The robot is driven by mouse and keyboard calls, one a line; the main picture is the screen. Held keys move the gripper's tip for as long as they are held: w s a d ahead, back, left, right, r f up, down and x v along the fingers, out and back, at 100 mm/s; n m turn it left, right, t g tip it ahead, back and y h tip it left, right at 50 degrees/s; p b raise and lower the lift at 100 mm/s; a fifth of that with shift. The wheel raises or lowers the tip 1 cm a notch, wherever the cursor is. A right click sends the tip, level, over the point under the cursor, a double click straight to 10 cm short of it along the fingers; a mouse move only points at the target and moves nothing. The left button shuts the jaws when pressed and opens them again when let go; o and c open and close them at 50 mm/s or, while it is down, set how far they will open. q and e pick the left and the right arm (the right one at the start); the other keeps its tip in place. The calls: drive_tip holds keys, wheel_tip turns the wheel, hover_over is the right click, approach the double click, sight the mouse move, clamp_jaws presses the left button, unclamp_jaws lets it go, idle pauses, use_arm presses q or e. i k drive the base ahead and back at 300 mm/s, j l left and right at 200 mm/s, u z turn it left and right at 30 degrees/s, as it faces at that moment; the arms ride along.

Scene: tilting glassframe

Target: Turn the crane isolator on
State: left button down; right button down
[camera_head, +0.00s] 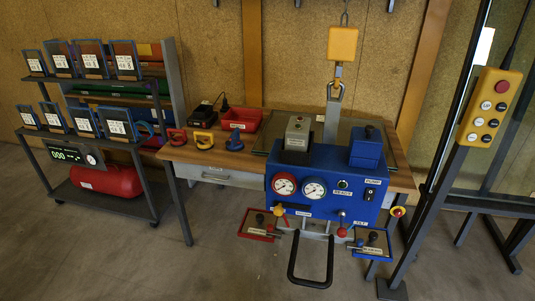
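I cannot tell for sure which control is the crane isolator. A small round red and yellow knob (397,211) sits at the right of the blue lifting unit, near the bench's right end; its setting is too small to read. The blue lifting unit (328,191) has two round gauges, a small switch and levers, and hangs below a yellow hoist block (343,44). Neither gripper shows.
A wooden bench (222,157) holds suction cups and a red tray (241,119). A shelf cart (120,202) with labelled frames and a red tank stands left. A black loop handle (312,281) juts forward from the unit. Open floor lies at front left.

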sight(398, 212)
drive_tip(key=i+j+z, duration=0.1)
drive_tip(key=j, duration=0.25)
drive_tip(key=i+j+z, duration=0.1)
drive_tip(key=i+j, duration=0.15)
drive_tip(key=j, duration=0.15)
drive_tip(key=i+j+z, duration=0.15)
drive_tip(key=j, duration=0.25)
drive_tip(key=l+z, duration=0.15)
drive_tip(key=l, duration=0.45)
drive_tip(key=i+l+z, duration=0.15)
drive_tip(key=l, duration=0.5)
drive_tip(key=l+z, duration=0.2)
drive_tip(key=l, duration=0.4)
